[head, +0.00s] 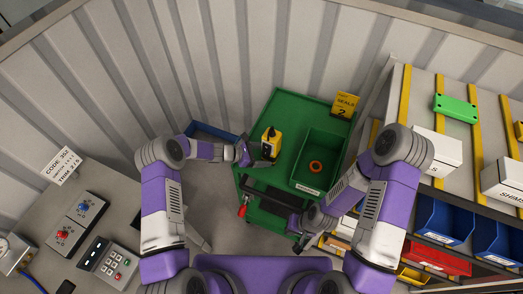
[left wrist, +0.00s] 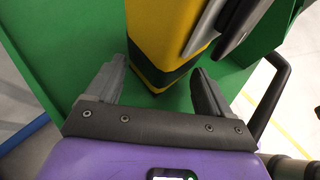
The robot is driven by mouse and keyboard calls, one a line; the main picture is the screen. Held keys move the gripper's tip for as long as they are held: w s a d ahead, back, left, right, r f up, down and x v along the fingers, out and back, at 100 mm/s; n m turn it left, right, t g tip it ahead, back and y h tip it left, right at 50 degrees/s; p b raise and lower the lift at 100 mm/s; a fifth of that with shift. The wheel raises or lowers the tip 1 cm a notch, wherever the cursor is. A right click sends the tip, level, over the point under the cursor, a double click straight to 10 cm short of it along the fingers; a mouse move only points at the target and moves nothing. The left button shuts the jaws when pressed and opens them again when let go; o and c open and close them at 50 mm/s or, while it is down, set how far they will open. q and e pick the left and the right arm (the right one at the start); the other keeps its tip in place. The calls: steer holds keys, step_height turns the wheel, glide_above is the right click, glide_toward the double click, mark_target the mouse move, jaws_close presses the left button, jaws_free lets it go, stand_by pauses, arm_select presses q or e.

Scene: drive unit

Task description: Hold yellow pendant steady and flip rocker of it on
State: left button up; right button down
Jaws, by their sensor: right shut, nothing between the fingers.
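The yellow pendant (head: 272,136), with a dark panel and dark lower band, stands on the green cart's top at its left side. My left gripper (head: 259,160) is at the pendant's near side. In the left wrist view the pendant (left wrist: 158,40) rises ahead of the open left gripper (left wrist: 158,90), its lower end showing between the two fingers; I cannot tell whether they touch it. A grey plate-like part beside the pendant is cut off by the frame. The rocker cannot be made out. My right gripper (head: 296,224) is shut and empty, low near the cart's front handle.
The green cart (head: 290,100) holds a green bin (head: 337,150) with an orange ring (head: 315,167) and a yellow sign (head: 345,105). A dark handle (head: 272,193) runs along its front. A control panel (head: 90,225) is at left; a rack with blue bins (head: 443,218) is at right.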

arm_select(q)
jaws_close()
steer(key=shift+o, duration=0.4)
jaws_free()
stand_by(0.5)
